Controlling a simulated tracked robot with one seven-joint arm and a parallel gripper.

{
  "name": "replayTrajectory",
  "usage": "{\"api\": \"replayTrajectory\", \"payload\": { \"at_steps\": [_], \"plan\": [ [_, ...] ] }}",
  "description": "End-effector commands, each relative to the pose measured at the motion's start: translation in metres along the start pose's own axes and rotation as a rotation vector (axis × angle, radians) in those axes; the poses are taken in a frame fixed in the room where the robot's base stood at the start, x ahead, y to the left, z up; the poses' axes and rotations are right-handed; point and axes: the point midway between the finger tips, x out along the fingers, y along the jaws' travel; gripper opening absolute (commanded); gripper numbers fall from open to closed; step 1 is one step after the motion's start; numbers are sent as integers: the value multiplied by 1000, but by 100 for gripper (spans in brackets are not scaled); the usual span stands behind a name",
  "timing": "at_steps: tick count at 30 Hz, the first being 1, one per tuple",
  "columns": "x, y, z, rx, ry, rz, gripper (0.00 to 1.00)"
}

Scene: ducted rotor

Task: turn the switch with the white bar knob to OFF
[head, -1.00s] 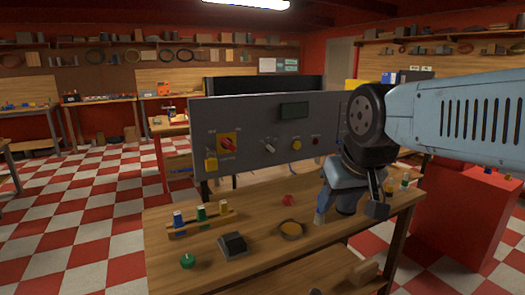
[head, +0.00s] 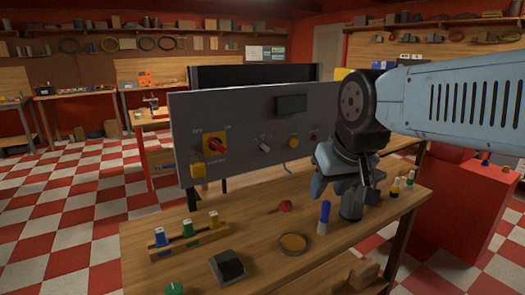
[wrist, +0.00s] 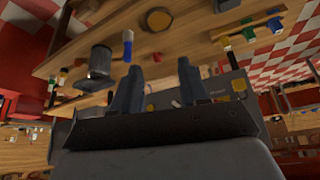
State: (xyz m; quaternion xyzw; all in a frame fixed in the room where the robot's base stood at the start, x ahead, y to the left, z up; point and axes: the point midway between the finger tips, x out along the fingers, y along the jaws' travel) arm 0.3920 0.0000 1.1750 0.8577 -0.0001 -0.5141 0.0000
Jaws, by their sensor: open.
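The switch with the white bar knob (head: 264,145) is on the grey upright panel (head: 225,105), right of the red knob on a yellow plate. The bar looks tilted; its markings are too small to read. My gripper (head: 325,180) is in front of the panel's right part, right of the white knob and apart from it. In the wrist view my gripper's two fingers (wrist: 158,80) are spread with nothing between them.
The red rotary switch (head: 215,144) and a yellow button (head: 293,143) flank the white knob. On the bench (head: 200,255) are a rack (head: 188,238), a black-topped block (head: 228,266), a round dish (head: 292,244), a blue-handled tool (head: 324,217) and a grey cup (head: 351,205).

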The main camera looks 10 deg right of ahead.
Motion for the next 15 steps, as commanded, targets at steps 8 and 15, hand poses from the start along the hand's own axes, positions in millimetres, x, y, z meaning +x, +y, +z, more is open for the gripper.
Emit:
{"api": "replayTrajectory", "payload": {
  "at_steps": [8, 15],
  "plan": [
    [20, 6, -35, -46, 69, 40, 47],
    [68, 29, -112, -196, 243, 122, 47]
  ]
}}
